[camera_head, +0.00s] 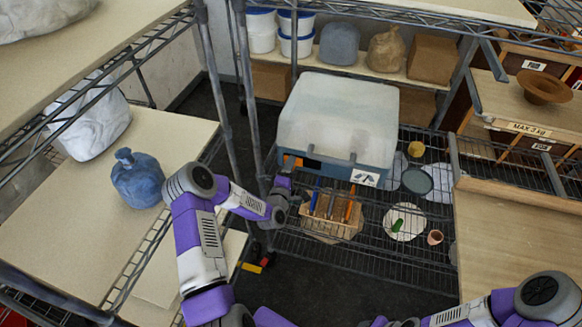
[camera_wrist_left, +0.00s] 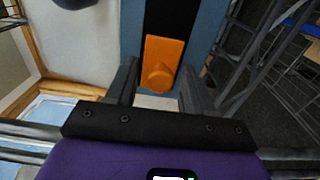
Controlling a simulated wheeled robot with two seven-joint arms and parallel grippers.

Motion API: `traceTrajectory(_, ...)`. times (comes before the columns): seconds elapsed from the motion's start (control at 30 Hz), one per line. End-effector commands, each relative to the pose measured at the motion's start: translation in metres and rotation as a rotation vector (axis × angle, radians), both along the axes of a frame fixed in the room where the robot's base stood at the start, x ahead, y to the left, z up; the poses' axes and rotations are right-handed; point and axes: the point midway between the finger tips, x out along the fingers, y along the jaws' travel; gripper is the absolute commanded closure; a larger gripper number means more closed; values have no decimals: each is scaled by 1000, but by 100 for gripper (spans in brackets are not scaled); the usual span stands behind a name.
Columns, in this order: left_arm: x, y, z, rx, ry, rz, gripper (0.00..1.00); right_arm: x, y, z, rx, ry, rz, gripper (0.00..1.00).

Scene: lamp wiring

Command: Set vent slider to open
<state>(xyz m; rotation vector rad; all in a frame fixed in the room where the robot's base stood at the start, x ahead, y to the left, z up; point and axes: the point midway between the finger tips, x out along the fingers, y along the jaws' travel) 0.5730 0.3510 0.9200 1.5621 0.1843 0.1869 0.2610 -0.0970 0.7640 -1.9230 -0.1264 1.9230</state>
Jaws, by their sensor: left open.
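The vent slider is an orange plate with a round knob (camera_wrist_left: 163,70), set in a black slot (camera_wrist_left: 172,18) on a blue-grey wall in the left wrist view. In the head view the orange slider (camera_head: 297,160) sits at the left end of the slot, on the front of a blue-grey box with a frosted lid (camera_head: 341,110). My left gripper (camera_head: 287,166) is at the box's front left. In the left wrist view its open fingers (camera_wrist_left: 158,86) stand either side of the knob's lower end, with nothing held. My right gripper is out of view; only arm links show.
The box stands on a wire shelf. In front is a wooden holder (camera_head: 326,219) with several tools, close to my left wrist. A white plate (camera_head: 404,222) and small cup (camera_head: 435,237) lie right.

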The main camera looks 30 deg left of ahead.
Motion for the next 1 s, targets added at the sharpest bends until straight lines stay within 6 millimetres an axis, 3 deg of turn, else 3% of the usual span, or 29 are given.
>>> traceTrajectory(0.33, 6, 1, 0, 0, 2, -1, 48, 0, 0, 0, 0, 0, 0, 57)
traceTrajectory(0.7, 5, 1, 0, 1, 2, -1, 100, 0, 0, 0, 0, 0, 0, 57)
traceTrajectory(0.87, 7, -4, -1, 0, 1, -2, 100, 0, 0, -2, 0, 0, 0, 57)
traceTrajectory(1.0, 13, -31, -3, -1, 0, -5, 100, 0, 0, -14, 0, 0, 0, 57)
